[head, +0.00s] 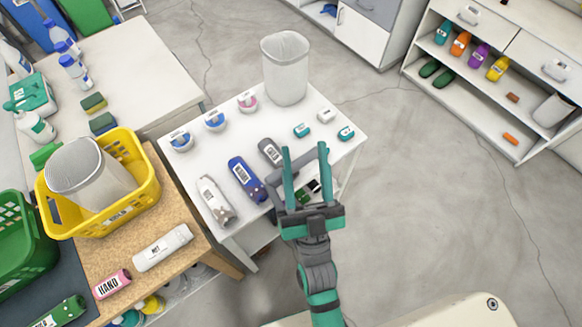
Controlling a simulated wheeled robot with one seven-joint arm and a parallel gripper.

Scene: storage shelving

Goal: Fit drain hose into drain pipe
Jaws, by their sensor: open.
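No drain hose or drain pipe can be made out in the head view. My gripper (305,149) is open, its two teal fingers apart with nothing held between them. It is over the front right part of a small white table (325,104). A dark grey labelled bottle (271,152) lies just left of the fingers. A blue labelled bottle (246,178) and a light grey one (216,200) lie further left. Some small dark and green items under my gripper are partly hidden.
A pale bin (285,70) stands at the white table's back. A yellow basket (140,170) holding another bin stands left. Small tubs (215,120) and teal items (302,130) lie on the table. Shelving (480,95) stands right; the floor (430,200) between is clear.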

